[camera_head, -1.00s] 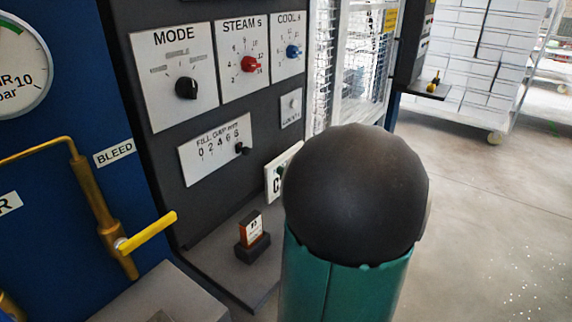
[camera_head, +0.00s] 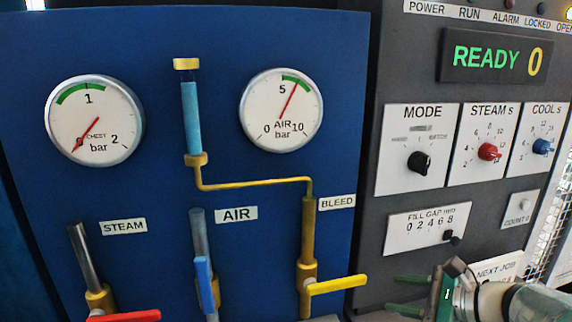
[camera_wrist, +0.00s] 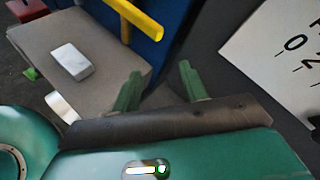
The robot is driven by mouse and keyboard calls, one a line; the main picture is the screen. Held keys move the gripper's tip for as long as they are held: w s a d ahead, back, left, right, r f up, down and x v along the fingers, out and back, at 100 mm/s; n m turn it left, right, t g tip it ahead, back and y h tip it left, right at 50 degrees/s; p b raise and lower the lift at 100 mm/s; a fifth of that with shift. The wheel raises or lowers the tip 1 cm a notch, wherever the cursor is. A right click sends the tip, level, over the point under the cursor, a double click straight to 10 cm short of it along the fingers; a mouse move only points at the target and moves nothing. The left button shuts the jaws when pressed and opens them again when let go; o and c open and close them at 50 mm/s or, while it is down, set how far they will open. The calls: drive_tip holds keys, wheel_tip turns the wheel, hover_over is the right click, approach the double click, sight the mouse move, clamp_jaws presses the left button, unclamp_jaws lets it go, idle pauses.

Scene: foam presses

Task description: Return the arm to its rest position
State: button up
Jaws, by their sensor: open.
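My gripper (camera_head: 402,294) shows at the lower right of the head view, its two green fingers apart and pointing left. Nothing is between them. It is in front of the dark control panel, below the fill gap slider (camera_head: 428,228) and right of the yellow bleed lever (camera_head: 338,286). In the wrist view the two green fingertips (camera_wrist: 160,84) stand apart and empty. The rest of my arm is mostly cut off at the lower right edge of the head view.
The blue panel (camera_head: 150,190) carries two gauges, pipes and red, blue and yellow levers. The control panel's display (camera_head: 497,56) reads READY 0. In the wrist view a white block (camera_wrist: 72,62) lies on a grey surface (camera_wrist: 40,40), near the yellow lever (camera_wrist: 134,18).

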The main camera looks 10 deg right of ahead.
drive_tip(key=s+a+n+g+h, duration=0.2)
drive_tip(key=s+a+n+h, duration=0.1)
drive_tip(key=a+n, duration=0.5)
drive_tip(key=s+a+f+n+g+h, duration=0.1)
drive_tip(key=s+a+n+g+h, duration=0.2)
drive_tip(key=a+n, duration=0.5)
drive_tip(key=s+n+h, duration=0.1)
drive_tip(key=s+n, duration=0.1)
drive_tip(key=n, duration=0.5)
drive_tip(key=shift+a+f, duration=0.25)
drive_tip(key=shift+a, duration=0.1)
drive_tip(key=shift+s+d, duration=0.1)
